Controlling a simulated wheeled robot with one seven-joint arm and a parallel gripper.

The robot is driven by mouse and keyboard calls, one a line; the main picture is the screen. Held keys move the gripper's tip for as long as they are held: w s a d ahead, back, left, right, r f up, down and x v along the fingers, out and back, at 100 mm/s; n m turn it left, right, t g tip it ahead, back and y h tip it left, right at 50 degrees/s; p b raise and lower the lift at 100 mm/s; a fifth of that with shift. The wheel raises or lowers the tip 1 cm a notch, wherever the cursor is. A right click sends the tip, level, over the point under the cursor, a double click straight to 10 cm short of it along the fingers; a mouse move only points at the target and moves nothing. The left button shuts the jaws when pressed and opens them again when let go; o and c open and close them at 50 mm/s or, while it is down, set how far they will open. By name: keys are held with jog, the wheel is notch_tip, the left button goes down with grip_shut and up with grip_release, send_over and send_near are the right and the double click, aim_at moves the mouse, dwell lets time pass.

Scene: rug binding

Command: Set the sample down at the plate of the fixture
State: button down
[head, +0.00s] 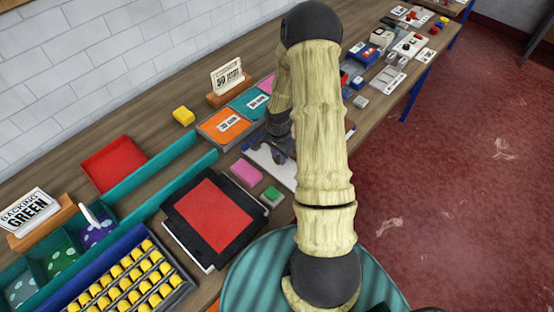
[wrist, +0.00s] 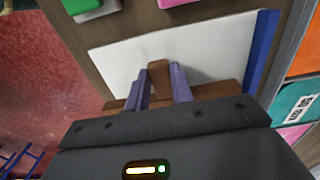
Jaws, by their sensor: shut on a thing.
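The fixture's white plate (wrist: 115,58) fills the middle of the wrist view, with a blue bar (wrist: 262,60) along its right side. The plate also shows in the head view (head: 283,174), partly hidden by my arm. My gripper (wrist: 161,76) is over the plate, its purple fingers shut on a brown block, which I take as the sample (wrist: 159,78). Brown also shows on both sides behind the fingers; I cannot tell whether it belongs to the sample. The palm hides the near part, and the gap between sample and plate is unclear.
In the head view, a pink block (head: 246,172) and a green block (head: 272,195) lie beside the plate. A black-framed red pad (head: 213,212) is at the front. An orange card tray (head: 223,126) is behind. Small items crowd the bench's far end.

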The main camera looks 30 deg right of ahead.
jog(key=shift+f+b, duration=1.35)
jog(key=shift+f, duration=0.5)
jog(key=c, duration=1.2)
grip_release()
jog(key=shift+w+r, duration=0.1)
notch_tip(320, 180, up, 12)
jog(key=shift+b, duration=1.1)
jog(key=shift+a, duration=0.1)
